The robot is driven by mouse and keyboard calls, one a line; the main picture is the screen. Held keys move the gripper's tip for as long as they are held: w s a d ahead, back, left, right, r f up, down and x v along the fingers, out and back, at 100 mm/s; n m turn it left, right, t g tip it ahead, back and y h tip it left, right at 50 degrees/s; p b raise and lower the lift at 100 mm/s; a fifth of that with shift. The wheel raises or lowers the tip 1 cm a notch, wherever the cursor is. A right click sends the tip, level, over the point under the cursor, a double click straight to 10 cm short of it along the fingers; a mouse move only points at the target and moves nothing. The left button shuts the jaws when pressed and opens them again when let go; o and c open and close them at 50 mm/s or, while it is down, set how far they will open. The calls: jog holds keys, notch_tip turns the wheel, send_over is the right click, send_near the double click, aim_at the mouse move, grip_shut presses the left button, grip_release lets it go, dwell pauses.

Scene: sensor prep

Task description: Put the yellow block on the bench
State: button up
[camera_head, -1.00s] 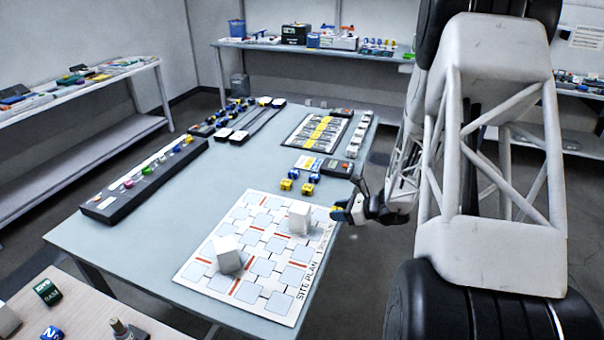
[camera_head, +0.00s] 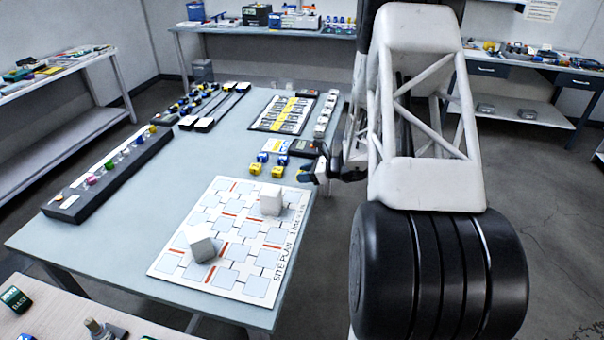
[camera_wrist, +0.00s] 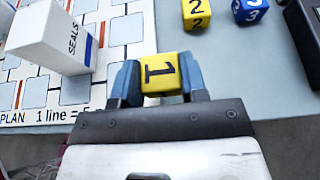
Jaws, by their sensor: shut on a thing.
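My gripper (camera_wrist: 160,78) is shut on a yellow block (camera_wrist: 160,73) marked 1, held between the two blue-grey fingers in the wrist view. In the head view my gripper (camera_head: 312,174) is at the right edge of the blue-grey bench (camera_head: 130,225), beside the site plan's far right corner. The held block is mostly hidden there. Other yellow blocks (camera_head: 277,171) stand on the bench to the left of my gripper, with blue blocks (camera_head: 283,160) behind them. The wrist view shows a yellow block marked 2 (camera_wrist: 197,14) and a blue block marked 3 (camera_wrist: 250,10).
The site plan board (camera_head: 235,222) carries two white boxes; the one marked SEALS (camera_wrist: 48,38) is close left of my gripper in the wrist view. A dark rack (camera_head: 105,177) lies along the left side. Bare bench surface lies between the rack and the board.

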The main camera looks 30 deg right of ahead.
jog(key=shift+w+d+f, duration=0.1)
jog(key=shift+w+d, duration=0.3)
jog(key=shift+w, duration=0.5)
jog(key=shift+w+d+f, duration=0.1)
jog(key=shift+w+d, duration=0.25)
jog(key=shift+w, duration=0.5)
jog(key=shift+w+d+f, duration=0.1)
jog(key=shift+w+d, duration=0.3)
jog(key=shift+w, duration=0.5)
jog(key=shift+f, duration=1.7)
jog(key=shift+f, duration=0.15)
jog(key=o, duration=0.9)
jog(key=shift+s+d+r, duration=0.1)
jog(key=shift+r, duration=0.1)
jog(key=v, duration=1.1)
jog(key=shift+s+d+r, duration=0.2)
jog(key=shift+s+d, duration=0.05)
